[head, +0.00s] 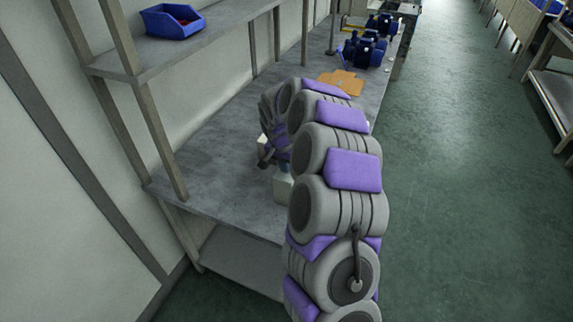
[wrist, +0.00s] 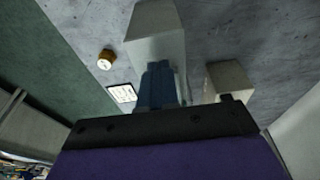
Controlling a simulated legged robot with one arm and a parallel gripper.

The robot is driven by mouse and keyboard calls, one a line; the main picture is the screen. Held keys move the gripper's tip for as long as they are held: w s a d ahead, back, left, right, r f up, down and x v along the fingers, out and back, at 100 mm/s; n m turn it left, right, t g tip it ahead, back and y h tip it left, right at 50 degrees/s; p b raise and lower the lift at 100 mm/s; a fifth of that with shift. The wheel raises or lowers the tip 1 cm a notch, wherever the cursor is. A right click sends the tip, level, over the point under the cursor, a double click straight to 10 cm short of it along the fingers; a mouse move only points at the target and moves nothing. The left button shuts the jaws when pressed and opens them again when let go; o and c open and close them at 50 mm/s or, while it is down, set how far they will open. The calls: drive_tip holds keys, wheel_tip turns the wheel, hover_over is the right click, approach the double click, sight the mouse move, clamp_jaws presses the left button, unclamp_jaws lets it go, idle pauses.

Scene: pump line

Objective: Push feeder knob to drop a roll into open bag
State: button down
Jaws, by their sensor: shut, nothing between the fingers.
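My gripper (wrist: 160,72) is shut and empty; its blue fingers reach up the middle of the wrist view. A pale, box-like block (wrist: 156,28) stands just beyond the fingertips, overlapping them in the picture; I cannot tell whether they touch. A second pale block (wrist: 230,78) stands to the right. In the head view my gripper (head: 272,158) is partly hidden by my arm, beside a pale block (head: 283,187). A small round tan thing (wrist: 106,59), perhaps a roll, is on the grey bench to the left. I cannot make out a knob or an open bag.
A white card with dark marks (wrist: 122,93) lies near the bench edge. The grey bench (head: 215,145) is bare to the left of my arm. Farther along are an orange-brown flat piece (head: 340,83) and blue pumps (head: 365,50). A blue bin (head: 173,20) sits on the shelf.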

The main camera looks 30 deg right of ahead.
drive_tip(key=s+a+b, duration=0.3)
drive_tip(key=s+a, duration=0.1)
drive_tip(key=a, duration=0.1)
drive_tip(key=shift+s+a, duration=0.2)
drive_tip(key=shift+a, duration=0.05)
idle(0.7)
wheel_tip(320, 180, up, 8)
drive_tip(key=p, duration=0.3)
idle(0.5)
idle(0.9)
drive_tip(key=s+a+r+n+g, duration=0.1)
drive_tip(key=s+a+n, duration=0.2)
drive_tip(key=s, duration=0.9)
drive_tip(key=s+a+r+n+g+y, duration=0.1)
drive_tip(key=s+a+n, duration=0.3)
drive_tip(key=s, duration=0.9)
drive_tip(key=s+a+r+n+g, duration=0.1)
drive_tip(key=s+a, duration=0.5)
drive_tip(key=s, duration=0.6)
drive_tip(key=shift+s+r+n+y, duration=0.2)
drive_tip(key=shift+r+n+y, duration=0.2)
drive_tip(key=shift+r+n, duration=0.55)
drive_tip(key=shift+f+n, duration=0.25)
